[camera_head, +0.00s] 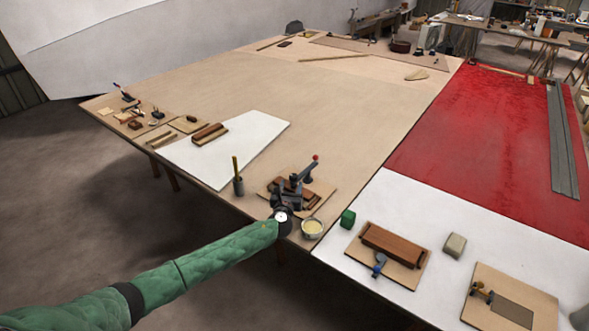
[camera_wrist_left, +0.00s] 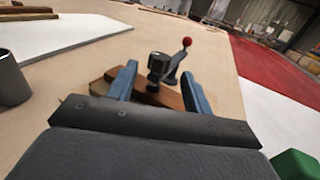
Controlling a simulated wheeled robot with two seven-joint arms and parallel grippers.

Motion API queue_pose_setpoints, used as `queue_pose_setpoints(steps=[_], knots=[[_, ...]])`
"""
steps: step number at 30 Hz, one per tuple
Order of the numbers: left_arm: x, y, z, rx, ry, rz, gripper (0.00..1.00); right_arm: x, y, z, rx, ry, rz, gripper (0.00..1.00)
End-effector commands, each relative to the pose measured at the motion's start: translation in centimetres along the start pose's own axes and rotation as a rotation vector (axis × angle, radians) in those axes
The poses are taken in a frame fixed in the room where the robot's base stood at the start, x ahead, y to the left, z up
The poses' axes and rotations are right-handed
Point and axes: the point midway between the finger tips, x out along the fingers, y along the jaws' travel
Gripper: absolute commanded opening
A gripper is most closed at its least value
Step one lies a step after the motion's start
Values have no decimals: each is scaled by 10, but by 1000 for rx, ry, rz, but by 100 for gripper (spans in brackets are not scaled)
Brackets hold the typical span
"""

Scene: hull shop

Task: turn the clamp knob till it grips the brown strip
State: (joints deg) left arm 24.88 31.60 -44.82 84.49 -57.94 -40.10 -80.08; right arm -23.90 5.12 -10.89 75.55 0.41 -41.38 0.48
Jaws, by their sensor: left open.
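A clamp with a red-tipped lever (camera_head: 306,170) stands on a small board at the near edge of the table. A brown strip (camera_head: 312,199) lies at its base, partly hidden by my left gripper (camera_head: 288,188). In the left wrist view the clamp's lever (camera_wrist_left: 179,61) and dark round head rise between and beyond my open fingers (camera_wrist_left: 159,74). The brown strip (camera_wrist_left: 160,96) lies low behind them. My left gripper is open, with nothing seen held between its fingers. Whether the clamp touches the strip is hidden. My right gripper is not identifiable in view.
A grey cup with a yellow stick (camera_head: 238,186) stands left of the clamp, and a pale bowl (camera_head: 312,228) in front. A green block (camera_head: 347,218) is to the right. A board with a brown block and blue clamp (camera_head: 392,260) lies nearer. The table's middle is clear.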

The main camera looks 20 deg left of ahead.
Motion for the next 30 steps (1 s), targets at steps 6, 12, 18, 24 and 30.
queue_pose_setpoints(steps=[6,12,18,24,30], knots=[[17,1,2,2,-2,7,50,7,4,6,-3,3,5,36],[46,0,2,3,-1,5,50,19,9,18,-8,12,11,36],[68,1,1,2,-1,5,50,27,12,24,-12,21,15,36],[77,1,0,1,0,4,50,31,14,28,-13,24,16,36],[77,1,0,1,0,4,50,32,14,28,-13,25,17,36]])
